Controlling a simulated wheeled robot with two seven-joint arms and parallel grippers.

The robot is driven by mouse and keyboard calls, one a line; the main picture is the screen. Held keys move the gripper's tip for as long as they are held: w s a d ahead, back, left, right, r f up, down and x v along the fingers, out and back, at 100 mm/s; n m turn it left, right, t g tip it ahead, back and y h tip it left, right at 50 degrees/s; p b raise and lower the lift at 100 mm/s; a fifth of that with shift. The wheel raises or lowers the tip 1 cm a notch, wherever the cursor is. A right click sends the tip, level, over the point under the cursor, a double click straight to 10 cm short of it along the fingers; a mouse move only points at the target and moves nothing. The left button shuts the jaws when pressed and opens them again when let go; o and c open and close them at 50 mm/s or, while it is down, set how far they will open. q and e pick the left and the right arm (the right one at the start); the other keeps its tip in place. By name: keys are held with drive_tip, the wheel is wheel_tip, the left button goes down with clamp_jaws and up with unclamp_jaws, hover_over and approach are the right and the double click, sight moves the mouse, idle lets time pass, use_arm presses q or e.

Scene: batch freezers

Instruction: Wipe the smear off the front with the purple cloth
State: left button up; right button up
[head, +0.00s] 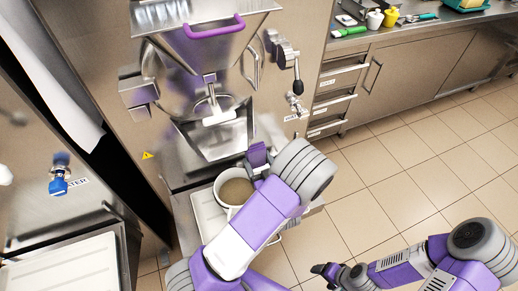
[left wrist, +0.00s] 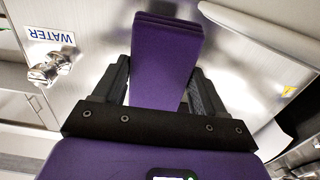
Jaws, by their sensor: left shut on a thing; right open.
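The folded purple cloth (left wrist: 166,55) is pinched between the two fingers of my left gripper (left wrist: 160,85) in the left wrist view. In the head view my left gripper (head: 262,160) is in front of the freezer's lower front, and the cloth (head: 257,154) shows only partly beside it. The steel front (head: 215,135) of the batch freezer has a hopper-like outlet and a white scraper piece. I cannot make out a smear with certainty; faint purple tints there may be reflections. My right gripper (head: 326,270) is open and empty, low over the floor.
A pot of brown liquid (head: 236,190) stands on a white tray (head: 205,212) just below my left gripper. A lever with a black knob (head: 297,86) and a water tap (head: 297,102) stick out at the right. A second machine (head: 60,215) is at left. Tiled floor (head: 400,165) is clear.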

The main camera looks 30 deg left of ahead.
sight(256, 132)
use_arm(q)
drive_tip(key=shift+x, duration=3.25)
drive_tip(key=shift+x, duration=1.05)
drive_tip(key=shift+w+d, duration=0.1)
drive_tip(key=shift+d, duration=0.05)
drive_tip(key=shift+w+d+b, duration=0.3)
drive_tip(key=shift+w+d, duration=0.95)
drive_tip(key=shift+w, duration=0.1)
drive_tip(key=shift+w+a, duration=0.1)
drive_tip(key=shift+w, duration=0.05)
drive_tip(key=shift+s+a+r, duration=0.1)
drive_tip(key=shift+s+a, duration=1.45)
